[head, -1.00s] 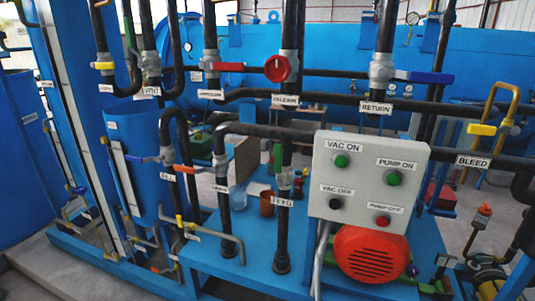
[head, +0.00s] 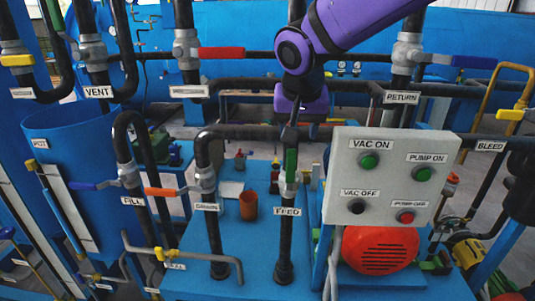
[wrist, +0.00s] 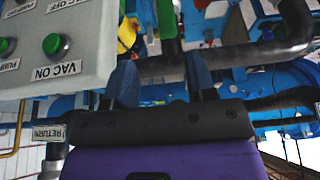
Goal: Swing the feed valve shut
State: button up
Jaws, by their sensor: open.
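The feed valve's green handle (head: 291,165) stands upright along its dark pipe, just above the FEED label (head: 288,211) in the head view. My gripper (head: 293,120) hangs from the purple arm above this handle, near the horizontal dark pipe; its fingers are hard to make out there. In the wrist view my gripper (wrist: 162,68) shows two dark blue fingers spread apart with nothing held between them. A green piece (wrist: 166,18), probably the feed handle, lies beyond the gap between the fingers, apart from them.
The grey button box (head: 386,178) stands close right of the feed pipe, above a red motor (head: 381,250). A horizontal dark pipe (wrist: 235,55) crosses ahead of the fingers.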

aim_at(291, 159)
jog(key=x, duration=0.7)
jog(key=a+x, duration=0.1)
jog(key=x, duration=0.3)
jog(key=shift+w, duration=0.15)
jog(key=shift+c, duration=0.5)
grip_shut()
